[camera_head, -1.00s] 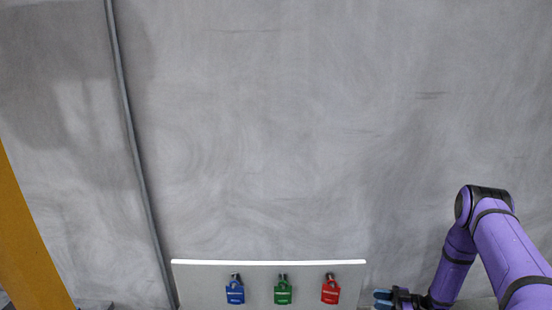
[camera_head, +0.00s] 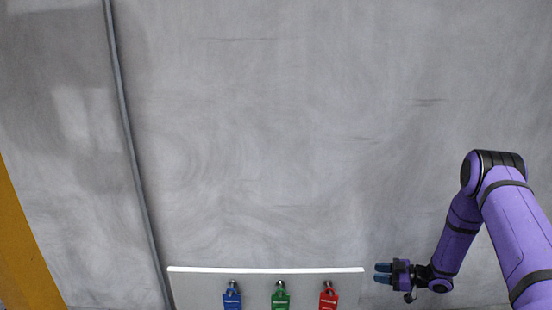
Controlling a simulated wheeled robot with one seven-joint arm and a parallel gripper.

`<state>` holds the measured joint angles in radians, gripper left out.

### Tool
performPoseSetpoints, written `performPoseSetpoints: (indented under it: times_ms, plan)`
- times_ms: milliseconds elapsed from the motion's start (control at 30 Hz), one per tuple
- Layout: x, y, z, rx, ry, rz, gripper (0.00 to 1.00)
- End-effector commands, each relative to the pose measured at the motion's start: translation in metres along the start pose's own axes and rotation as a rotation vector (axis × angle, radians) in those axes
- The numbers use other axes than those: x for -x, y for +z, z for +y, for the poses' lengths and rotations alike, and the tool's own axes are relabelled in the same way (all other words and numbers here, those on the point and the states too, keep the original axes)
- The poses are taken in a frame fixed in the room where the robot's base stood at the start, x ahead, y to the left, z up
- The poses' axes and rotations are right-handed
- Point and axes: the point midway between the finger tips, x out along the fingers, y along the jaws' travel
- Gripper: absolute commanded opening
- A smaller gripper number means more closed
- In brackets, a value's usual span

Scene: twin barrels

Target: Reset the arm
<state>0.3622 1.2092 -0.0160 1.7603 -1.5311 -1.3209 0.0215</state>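My purple arm (camera_head: 515,232) comes in from the right edge, bends at an elbow and reaches down to the left. My gripper (camera_head: 382,273) is at the lower right, just right of the white-edged board. Its two blue-grey fingers point left and stand apart with a gap between them. Nothing shows between them.
A grey board (camera_head: 200,290) with a white top edge stands at the bottom. A grey wall with a pipe (camera_head: 132,145) fills the background; an orange post (camera_head: 22,250) stands left.

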Motion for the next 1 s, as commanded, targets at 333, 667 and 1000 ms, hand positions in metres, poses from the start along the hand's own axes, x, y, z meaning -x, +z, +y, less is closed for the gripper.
performPoseSetpoints:
  times_ms: [333, 667, 1000]
  plan:
    - [0.017, -0.11, 0.079, 0.097, 0.238, -0.274, 0.34]
    - [0.054, -0.219, 0.11, 0.1, 0.481, -0.486, 0.34]
    - [0.105, -0.326, 0.093, 0.014, 0.713, -0.647, 0.34]
